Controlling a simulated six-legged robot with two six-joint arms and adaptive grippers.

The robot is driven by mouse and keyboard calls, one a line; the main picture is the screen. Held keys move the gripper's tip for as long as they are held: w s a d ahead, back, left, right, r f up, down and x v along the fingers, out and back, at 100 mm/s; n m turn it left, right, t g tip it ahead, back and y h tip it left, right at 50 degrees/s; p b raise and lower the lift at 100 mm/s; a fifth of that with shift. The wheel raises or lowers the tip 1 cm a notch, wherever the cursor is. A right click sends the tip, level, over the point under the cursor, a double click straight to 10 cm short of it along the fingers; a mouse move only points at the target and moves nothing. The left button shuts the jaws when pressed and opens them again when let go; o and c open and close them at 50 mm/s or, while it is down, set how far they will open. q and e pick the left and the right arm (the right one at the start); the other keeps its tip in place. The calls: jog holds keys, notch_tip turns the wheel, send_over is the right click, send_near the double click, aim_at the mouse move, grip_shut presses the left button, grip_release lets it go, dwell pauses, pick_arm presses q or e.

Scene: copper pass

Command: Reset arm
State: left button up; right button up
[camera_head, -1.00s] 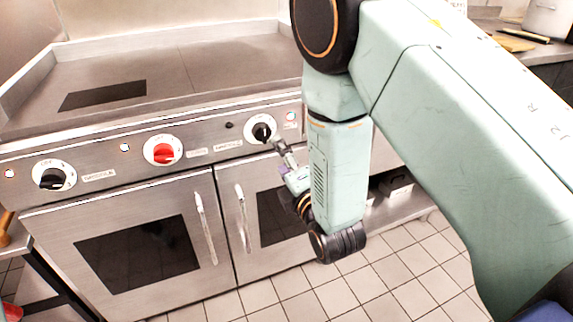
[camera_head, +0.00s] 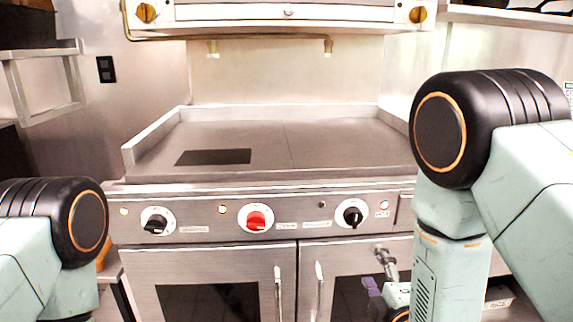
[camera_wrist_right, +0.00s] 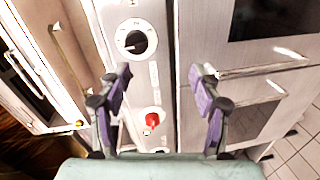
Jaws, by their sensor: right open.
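My right gripper (camera_head: 384,258) hangs in front of the stove, just below and right of the right black knob (camera_head: 352,214), apart from it. In the right wrist view its two purple-padded fingers (camera_wrist_right: 160,76) are spread with nothing between them. That view also shows a black knob (camera_wrist_right: 134,42) beyond the fingertips and the red knob (camera_wrist_right: 152,120) between the fingers in the picture. My left arm's black joint shows at the left of the head view; its gripper is out of view.
The stove has a flat steel top (camera_head: 330,145), a red knob (camera_head: 255,219) and a left black knob (camera_head: 157,221). Below are two shut doors with upright handles (camera_head: 278,292). A shelf unit (camera_head: 40,85) stands at the left.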

jog(key=s+d+f+m+g, duration=0.2)
jog(key=s+f+m+g, duration=0.6)
jog(key=s+f+m, duration=0.5)
pick_arm(q)
notch_tip(320, 180, up, 2)
jog(key=shift+r+p, duration=0.15)
jog(key=shift+p, duration=1)
pick_arm(e)
jog(key=s+f+m+g, duration=0.2)
jog(key=s+f+g, duration=0.2)
jog(key=s, duration=0.6)
jog(key=s+f+m+g, duration=0.2)
jog(key=s+f+g, duration=0.2)
jog(key=s, duration=0.7)
jog(key=shift+s+d+f+g+h, duration=0.25)
jog(key=shift+d+f+g+h, duration=0.1)
jog(key=shift+d, duration=0.1)
pick_arm(q)
jog(key=shift+c, duration=0.5)
